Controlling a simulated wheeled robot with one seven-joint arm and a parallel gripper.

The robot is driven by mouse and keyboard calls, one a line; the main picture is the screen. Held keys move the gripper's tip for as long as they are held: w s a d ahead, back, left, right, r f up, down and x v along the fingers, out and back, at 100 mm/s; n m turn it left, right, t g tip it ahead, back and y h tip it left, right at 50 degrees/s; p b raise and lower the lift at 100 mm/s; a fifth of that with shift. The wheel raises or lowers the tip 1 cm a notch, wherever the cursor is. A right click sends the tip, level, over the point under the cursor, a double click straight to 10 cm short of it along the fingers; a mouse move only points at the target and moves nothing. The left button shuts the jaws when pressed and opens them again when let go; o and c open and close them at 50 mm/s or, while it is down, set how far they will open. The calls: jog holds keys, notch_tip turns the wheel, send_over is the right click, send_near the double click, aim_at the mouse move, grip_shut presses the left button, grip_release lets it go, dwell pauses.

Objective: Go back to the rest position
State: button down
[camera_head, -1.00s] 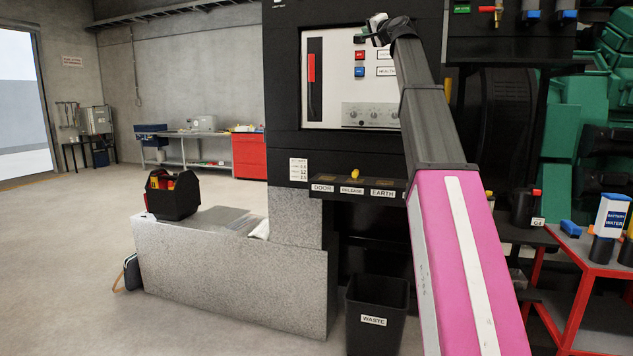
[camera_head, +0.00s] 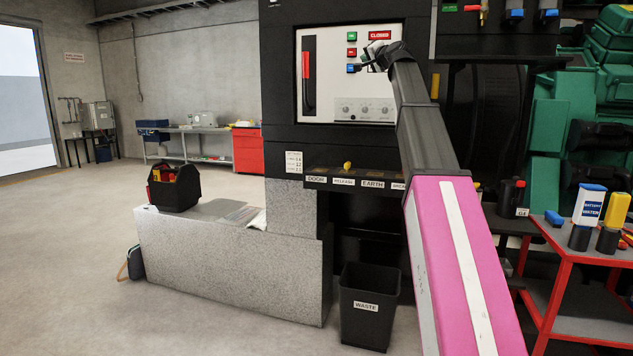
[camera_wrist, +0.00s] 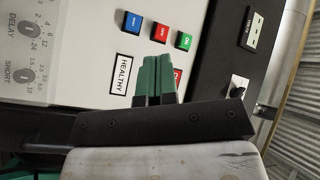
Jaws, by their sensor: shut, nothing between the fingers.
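My gripper (camera_head: 366,62) is raised in front of the white control panel (camera_head: 316,82) of the black cabinet. In the wrist view its two green fingertips (camera_wrist: 155,78) are together and empty, over the panel face. A blue button (camera_wrist: 133,21), a red button (camera_wrist: 160,32) and a green button (camera_wrist: 183,40) show beyond the fingertips. The label HEALTHY (camera_wrist: 123,73) is beside them, and a red label is partly hidden behind the fingers. In the head view a red CLOSED sign (camera_head: 379,35) shows at the panel's upper right. Whether the fingers touch the panel I cannot tell.
A ledge (camera_head: 345,182) with labels and a yellow knob juts out below the panel. A black waste bin (camera_head: 369,325) stands beneath. A red table (camera_head: 569,270) with bottles is at right. A black tool bag (camera_head: 174,188) sits on the grey block.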

notch_tip(320, 180, down, 28)
jog(key=a+r+n+g+h, duration=0.1)
jog(key=g+h, duration=0.1)
jog(key=g, duration=0.2)
jog(key=s+f+n+g+h, duration=0.15)
jog(key=s+f, duration=0.25)
jog(key=f, duration=1)
jog(key=s+f+g+h, duration=0.1)
jog(key=s+f+g, duration=0.2)
jog(key=f, duration=1.1)
jog(key=s+d+f+n+g+h, duration=0.1)
jog(key=s+f+g, duration=0.3)
jog(key=s+f, duration=1.1)
jog(key=s+d+f+n+g+h, duration=0.1)
jog(key=s+f+n+g+h, duration=0.1)
jog(key=s+f, duration=1.3)
notch_tip(320, 180, down, 2)
jog(key=shift+s+f+g+h, duration=0.25)
jog(key=shift+s+g+h, duration=0.15)
jog(key=shift+g, duration=0.85)
jog(key=shift+w+n, duration=0.1)
jog(key=shift+n, duration=0.15)
